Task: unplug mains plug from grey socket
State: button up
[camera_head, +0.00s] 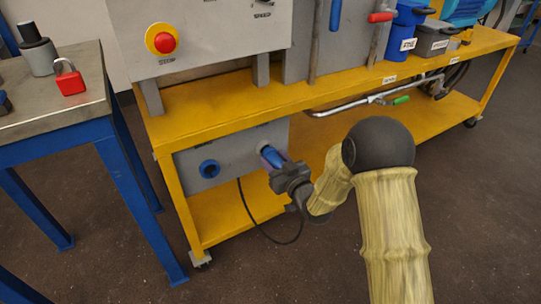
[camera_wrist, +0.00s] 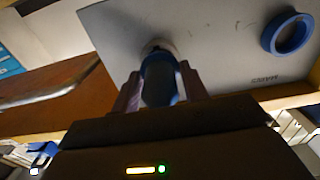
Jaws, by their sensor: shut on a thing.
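The blue mains plug (camera_head: 271,156) is at the grey socket (camera_head: 263,147) on the right part of a grey panel under the yellow bench. My gripper (camera_head: 277,163) is shut on the plug, one finger on each side. In the wrist view, the plug (camera_wrist: 160,79) sits between the fingers, and its far end meets the pale grey collar of the socket (camera_wrist: 155,48). I cannot tell how deep the plug sits. A black cable (camera_head: 246,207) hangs in a loop below the panel.
A blue round socket (camera_head: 209,168) is to the left on the same panel (camera_head: 188,160). The yellow bench top (camera_head: 210,108) overhangs it. A blue-legged table (camera_head: 92,110) with a red padlock (camera_head: 69,78) stands left. A handlebar-like metal tube (camera_head: 345,106) hangs right. The floor in front is clear.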

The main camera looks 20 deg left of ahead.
jog(key=shift+s+d, duration=0.35)
jog(key=shift+d, duration=0.05)
jog(key=v, duration=0.4)
jog(key=shift+b, duration=0.35)
dwell(0.4)
